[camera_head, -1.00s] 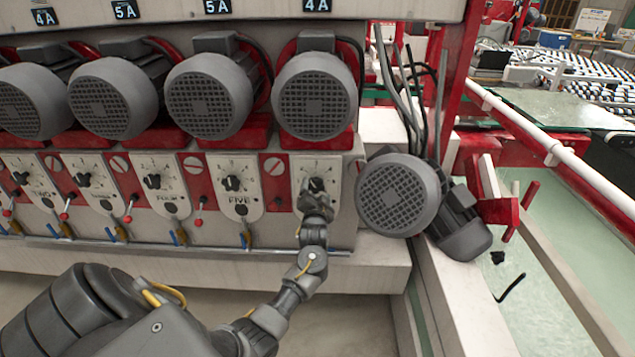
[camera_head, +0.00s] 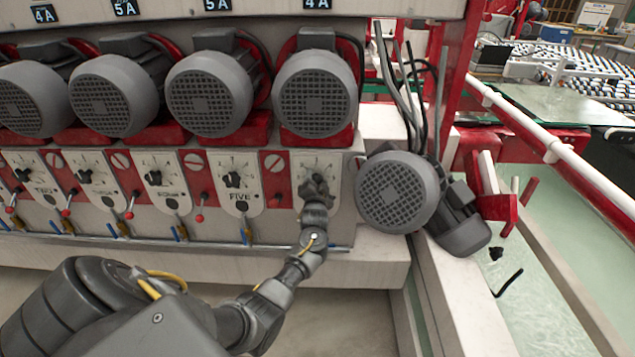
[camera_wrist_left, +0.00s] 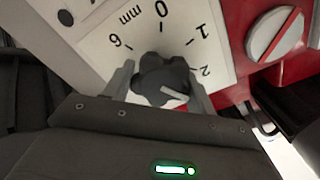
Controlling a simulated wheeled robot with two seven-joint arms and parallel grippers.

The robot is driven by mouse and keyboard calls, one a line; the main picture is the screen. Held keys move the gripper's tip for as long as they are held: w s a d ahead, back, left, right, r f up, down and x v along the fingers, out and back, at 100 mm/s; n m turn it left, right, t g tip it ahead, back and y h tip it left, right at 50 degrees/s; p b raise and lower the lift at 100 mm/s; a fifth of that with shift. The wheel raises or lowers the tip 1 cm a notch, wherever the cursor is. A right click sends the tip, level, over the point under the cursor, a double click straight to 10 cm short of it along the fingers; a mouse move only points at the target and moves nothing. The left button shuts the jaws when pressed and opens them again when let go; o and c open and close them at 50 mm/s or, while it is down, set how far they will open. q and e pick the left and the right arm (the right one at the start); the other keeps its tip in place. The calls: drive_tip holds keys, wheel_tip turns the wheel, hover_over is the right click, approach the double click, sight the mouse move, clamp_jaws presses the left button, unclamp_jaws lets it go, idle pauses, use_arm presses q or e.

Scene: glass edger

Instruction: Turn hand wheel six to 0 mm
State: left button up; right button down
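Hand wheel six is a dark lobed knob (camera_wrist_left: 163,80) on a pale dial plate (camera_wrist_left: 100,40) at the right end of the row. In the left wrist view the dial shows 6, 0, 1, 2 and "mm"; 0 is at the top. A short pale mark lies on the knob's lower right part; I cannot tell the exact reading. My left gripper (camera_wrist_left: 162,85) has one finger on each side of the knob, very close to it. Whether the fingers press on it is unclear. My right gripper is out of view.
Hand wheel FIVE (camera_head: 234,180) sits just left, with more dials beyond. Grey motors (camera_head: 315,93) overhang the panel. A tilted motor (camera_head: 397,192) stands close to the right of my gripper. A metal rail (camera_head: 150,244) and ledge run below the dials.

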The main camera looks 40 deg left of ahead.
use_arm(q)
drive_tip(key=shift+d, duration=0.15)
drive_tip(key=shift+c, duration=0.7)
